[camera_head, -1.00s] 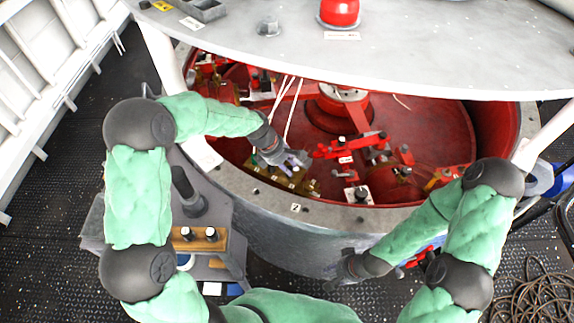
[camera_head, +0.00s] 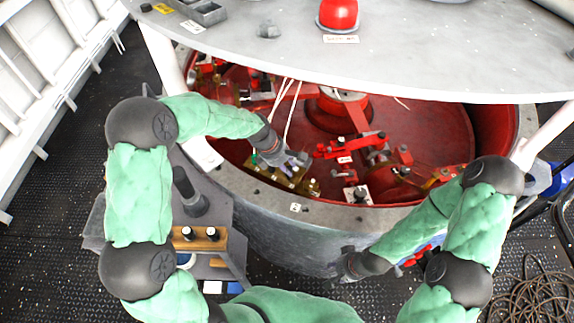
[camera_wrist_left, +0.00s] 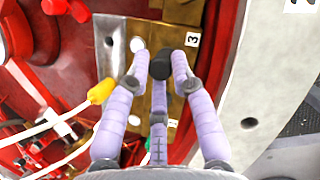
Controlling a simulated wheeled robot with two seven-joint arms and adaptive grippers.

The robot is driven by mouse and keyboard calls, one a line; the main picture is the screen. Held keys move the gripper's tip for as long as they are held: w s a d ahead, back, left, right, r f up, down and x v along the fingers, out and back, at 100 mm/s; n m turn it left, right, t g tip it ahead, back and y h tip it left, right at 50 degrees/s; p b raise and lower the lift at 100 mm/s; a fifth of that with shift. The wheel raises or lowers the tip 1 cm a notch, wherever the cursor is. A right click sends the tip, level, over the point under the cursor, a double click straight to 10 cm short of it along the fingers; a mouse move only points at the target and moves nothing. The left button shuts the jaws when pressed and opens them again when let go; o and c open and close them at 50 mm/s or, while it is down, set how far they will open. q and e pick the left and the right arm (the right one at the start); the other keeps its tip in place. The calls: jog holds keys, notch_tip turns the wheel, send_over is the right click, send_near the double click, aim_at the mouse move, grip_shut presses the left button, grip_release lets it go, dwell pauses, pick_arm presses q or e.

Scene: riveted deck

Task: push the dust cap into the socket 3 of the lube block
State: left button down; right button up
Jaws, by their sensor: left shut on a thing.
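The dust cap (camera_wrist_left: 160,66) is a small black cylinder between the fingertips of my left gripper (camera_wrist_left: 158,70). The gripper's lavender fingers are shut on it. The brass lube block (camera_wrist_left: 159,98) lies beneath the fingers, with a plate marked 3 (camera_wrist_left: 192,39) next to the cap. The cap hides what is directly under it, so I cannot tell whether it touches a socket. In the head view my left gripper (camera_head: 292,163) is over the brass block (camera_head: 287,181) inside the drum's near rim. My right gripper (camera_head: 347,274) hangs outside the drum, its fingers unclear.
The grey drum rim (camera_head: 300,208) runs close in front of the block. A yellow-ended white cable (camera_wrist_left: 102,91) lies beside the left fingers. Red fittings (camera_head: 345,148) stand to the right. A tan rack (camera_head: 199,243) with black-topped pieces stands at lower left.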

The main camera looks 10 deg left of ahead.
pick_arm(q)
jog(key=shift+f+b, duration=0.4)
jog(key=shift+f, duration=0.7)
dwell(0.5)
jog(key=c, duration=1)
grip_release()
jog(key=v, duration=1.2)
jog(key=shift+s, duration=0.1)
